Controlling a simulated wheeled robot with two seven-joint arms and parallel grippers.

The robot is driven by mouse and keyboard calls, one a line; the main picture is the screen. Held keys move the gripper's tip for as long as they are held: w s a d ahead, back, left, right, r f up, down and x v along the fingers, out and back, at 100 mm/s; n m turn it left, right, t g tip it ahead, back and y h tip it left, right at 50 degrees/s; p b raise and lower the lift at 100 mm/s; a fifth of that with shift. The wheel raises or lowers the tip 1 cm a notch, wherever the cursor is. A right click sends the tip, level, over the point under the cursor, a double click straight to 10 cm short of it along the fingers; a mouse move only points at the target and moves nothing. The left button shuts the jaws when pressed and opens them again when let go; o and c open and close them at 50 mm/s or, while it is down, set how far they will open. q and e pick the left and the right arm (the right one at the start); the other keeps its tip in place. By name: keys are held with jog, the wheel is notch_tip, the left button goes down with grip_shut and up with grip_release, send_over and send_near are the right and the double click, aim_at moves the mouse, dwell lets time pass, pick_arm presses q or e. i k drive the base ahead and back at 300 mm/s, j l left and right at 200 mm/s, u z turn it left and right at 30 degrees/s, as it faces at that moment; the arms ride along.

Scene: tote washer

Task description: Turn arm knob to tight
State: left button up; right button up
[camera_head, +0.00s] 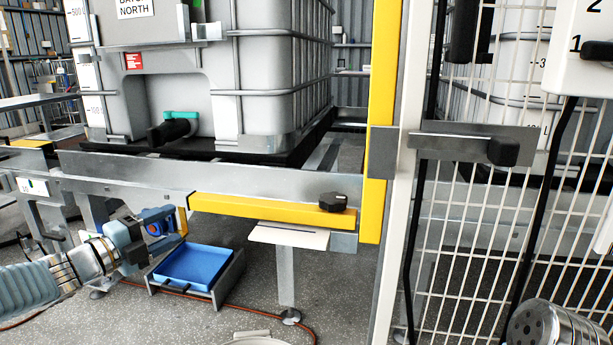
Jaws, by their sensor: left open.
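The arm knob (333,202) is a black lobed knob on top of the right end of a yellow horizontal arm (270,208). The arm runs along a grey rail in the middle of the view. I cannot read any tight mark near the knob. My left gripper (168,222) comes in from the left and is open. It is near the left end of the yellow arm, well left of the knob and not touching it. I see nothing between its fingers.
A caged white tank (270,75) with a green-handled valve stands behind the rail. A blue tray (195,267) sits low, below my left gripper. A yellow post (381,100) and a white mesh gate (475,240) with a black-handled latch (470,147) stand right of the knob.

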aim_at(332, 202)
jog(key=k+j, duration=0.75)
jog(key=k, duration=0.1)
